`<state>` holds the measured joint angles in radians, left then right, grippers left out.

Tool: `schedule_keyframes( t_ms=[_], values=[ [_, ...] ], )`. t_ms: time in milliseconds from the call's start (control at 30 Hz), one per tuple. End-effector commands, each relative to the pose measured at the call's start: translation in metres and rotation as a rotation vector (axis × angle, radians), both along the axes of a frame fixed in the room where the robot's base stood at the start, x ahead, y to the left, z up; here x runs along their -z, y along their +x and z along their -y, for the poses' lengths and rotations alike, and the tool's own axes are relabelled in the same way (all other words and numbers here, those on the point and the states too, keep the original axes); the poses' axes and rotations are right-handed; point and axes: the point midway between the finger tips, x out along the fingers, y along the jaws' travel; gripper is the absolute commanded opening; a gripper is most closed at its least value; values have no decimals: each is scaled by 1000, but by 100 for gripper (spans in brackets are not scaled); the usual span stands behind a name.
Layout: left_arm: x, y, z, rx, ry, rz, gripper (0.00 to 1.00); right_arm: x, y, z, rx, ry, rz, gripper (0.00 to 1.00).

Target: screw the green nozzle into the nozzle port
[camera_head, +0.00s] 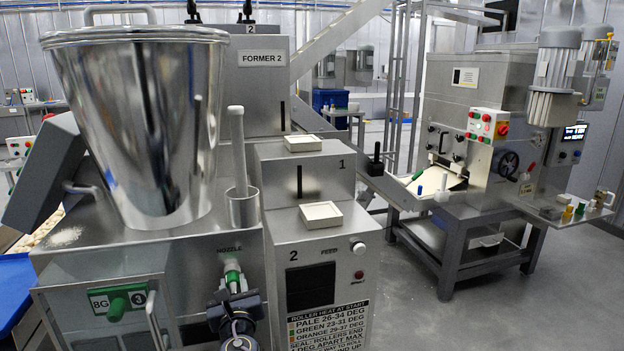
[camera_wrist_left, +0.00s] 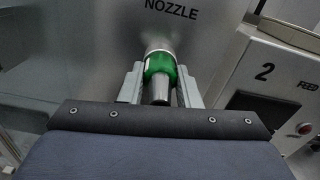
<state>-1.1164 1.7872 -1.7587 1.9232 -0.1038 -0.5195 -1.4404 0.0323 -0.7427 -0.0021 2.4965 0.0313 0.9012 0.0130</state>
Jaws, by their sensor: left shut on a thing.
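The green nozzle (camera_head: 232,276) is at the machine front under the NOZZLE label. In the left wrist view the green nozzle (camera_wrist_left: 160,68) has a green body and a metal tip pointing toward the camera. My left gripper (camera_head: 232,286) is shut on it; in the wrist view its two grey fingers (camera_wrist_left: 160,85) press on either side of the green body. The nozzle's far end is at the pale ring of the nozzle port (camera_wrist_left: 158,50) on the metal panel. How deep it sits or whether its thread is engaged cannot be told. My right gripper is not in view.
A green handle (camera_head: 118,302) sticks out left of the nozzle. A large steel hopper (camera_head: 140,120) stands above, with a white pestle (camera_head: 238,150) in a cup beside it. The roller unit (camera_head: 318,250) with buttons is close on the right. Open floor lies further right.

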Motion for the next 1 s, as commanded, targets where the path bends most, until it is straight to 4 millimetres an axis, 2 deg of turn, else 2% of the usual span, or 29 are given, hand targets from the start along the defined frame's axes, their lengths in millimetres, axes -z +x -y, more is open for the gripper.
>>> schedule_keyframes(
  t_ms=[133,333,600,767,800,967,1000],
  values=[
    [2,0,-1,-2,40,-14,2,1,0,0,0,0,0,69],
    [2,0,-1,-2,439,-128,2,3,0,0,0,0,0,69],
    [2,0,-1,-1,482,-142,2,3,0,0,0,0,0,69],
    [2,1,-1,-2,699,-204,2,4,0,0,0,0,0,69],
    [2,1,-1,-1,695,-203,34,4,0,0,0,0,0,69],
    [1,1,-1,-1,688,-200,55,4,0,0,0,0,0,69],
    [1,1,-1,-1,687,-200,55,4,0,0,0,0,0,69]
  ],
)
